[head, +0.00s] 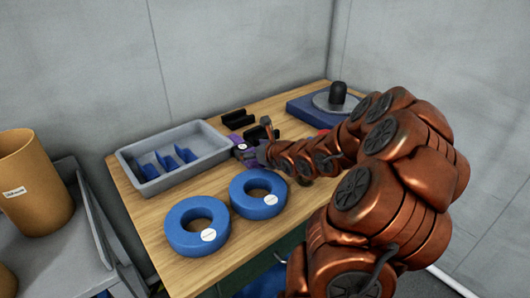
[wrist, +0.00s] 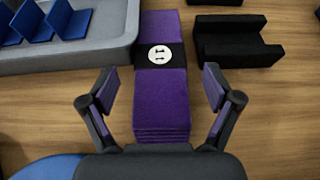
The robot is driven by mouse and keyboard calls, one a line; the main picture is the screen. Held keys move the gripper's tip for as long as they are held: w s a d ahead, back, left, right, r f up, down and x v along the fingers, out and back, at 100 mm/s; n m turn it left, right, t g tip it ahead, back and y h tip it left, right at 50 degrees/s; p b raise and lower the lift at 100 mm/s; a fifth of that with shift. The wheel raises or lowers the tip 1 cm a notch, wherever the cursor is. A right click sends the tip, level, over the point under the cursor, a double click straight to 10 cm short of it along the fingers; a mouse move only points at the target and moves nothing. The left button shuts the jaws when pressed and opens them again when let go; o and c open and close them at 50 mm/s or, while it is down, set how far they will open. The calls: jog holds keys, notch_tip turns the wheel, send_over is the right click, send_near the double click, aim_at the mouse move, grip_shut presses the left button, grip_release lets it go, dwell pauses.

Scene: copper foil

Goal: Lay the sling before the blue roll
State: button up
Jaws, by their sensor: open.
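The sling (wrist: 162,105) is a folded purple strap with a black band and a white round label across it. It lies on the table. My gripper (wrist: 162,85) is open, with one finger on each side of the sling; contact cannot be told. In the head view my gripper (head: 254,148) is over the table's middle, by the grey tray's right end, and hides much of the sling. Two blue rolls, ring-shaped with white labels, lie flat towards the table's front: one at left (head: 183,234), one at right (head: 246,203). A blue edge (wrist: 45,168) shows at the wrist view's lower left.
A grey tray (head: 208,142) with blue dividers stands left of the sling. A black notched block (wrist: 235,48) lies to its right. A dark blue base with a grey disc (head: 323,102) and black knob stands at the back right. A brown bin (head: 28,205) stands far left.

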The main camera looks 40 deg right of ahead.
jog(key=v, duration=0.7)
jog(key=shift+s+r+p, duration=0.2)
jog(key=shift+s+p, duration=0.1)
jog(key=shift+p, duration=0.05)
jog(key=shift+s+r, duration=0.2)
jog(key=shift+s, duration=0.4)
jog(key=shift+a, duration=0.1)
